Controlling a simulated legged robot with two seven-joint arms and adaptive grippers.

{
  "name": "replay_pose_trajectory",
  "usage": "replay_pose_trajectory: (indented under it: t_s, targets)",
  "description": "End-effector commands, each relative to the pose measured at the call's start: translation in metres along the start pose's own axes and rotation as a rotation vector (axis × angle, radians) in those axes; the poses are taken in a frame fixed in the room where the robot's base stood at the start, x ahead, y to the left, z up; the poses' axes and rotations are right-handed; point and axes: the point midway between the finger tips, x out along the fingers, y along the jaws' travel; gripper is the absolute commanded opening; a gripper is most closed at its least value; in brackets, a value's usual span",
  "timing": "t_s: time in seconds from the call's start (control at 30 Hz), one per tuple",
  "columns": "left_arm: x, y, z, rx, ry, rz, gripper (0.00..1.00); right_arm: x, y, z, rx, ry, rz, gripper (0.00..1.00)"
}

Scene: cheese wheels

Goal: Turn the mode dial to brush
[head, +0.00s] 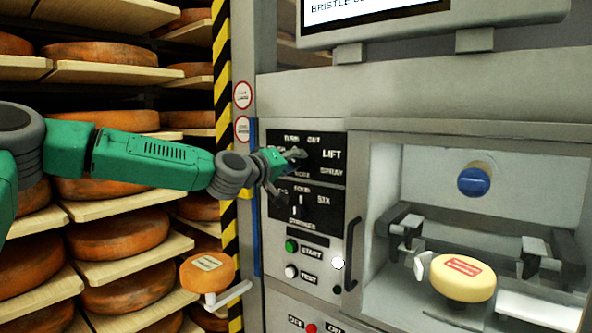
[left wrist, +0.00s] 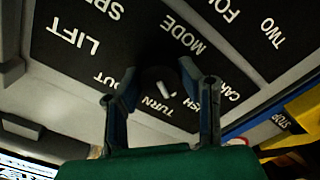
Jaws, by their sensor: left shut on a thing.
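The mode dial (left wrist: 165,80) is a dark knob on the black control panel (head: 328,215). In the left wrist view it lies between my left gripper's (left wrist: 170,88) two fingers, which are shut on it. A pale mark shows on the dial, but I cannot tell exactly which label it points at. TURN, OUT, LIFT and CAR... labels are around it. A label ending in SH (left wrist: 212,98) is partly hidden by a finger. In the head view my left gripper (head: 284,166) is at the panel's upper left and hides much of the dial. My right gripper is out of view.
A second dial (head: 300,205) sits below, above the green START button (head: 291,246). A black handle (head: 352,255) stands right of the panel. An open bay (head: 520,210) holds a cheese wheel (head: 463,277). Shelves of cheese wheels (head: 115,238) fill the left.

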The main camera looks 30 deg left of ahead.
Motion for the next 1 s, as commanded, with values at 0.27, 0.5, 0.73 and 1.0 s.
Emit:
replay_pose_trajectory:
  t_s: [0.27, 0.5, 0.73, 1.0]
  targets:
    - [0.0002, -0.0037, -0.0017, -0.113, 0.006, -0.005, 0.03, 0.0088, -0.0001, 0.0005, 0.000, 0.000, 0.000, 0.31]
    - [0.0003, -0.0032, -0.0021, -0.141, 0.006, -0.005, 0.03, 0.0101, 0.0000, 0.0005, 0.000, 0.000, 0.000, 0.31]
    - [0.0003, -0.0032, -0.0022, -0.141, 0.006, -0.005, 0.03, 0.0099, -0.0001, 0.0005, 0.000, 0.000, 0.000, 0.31]
    - [0.0002, -0.0025, -0.0015, -0.140, 0.004, -0.004, 0.51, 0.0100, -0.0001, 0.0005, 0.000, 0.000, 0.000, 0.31]
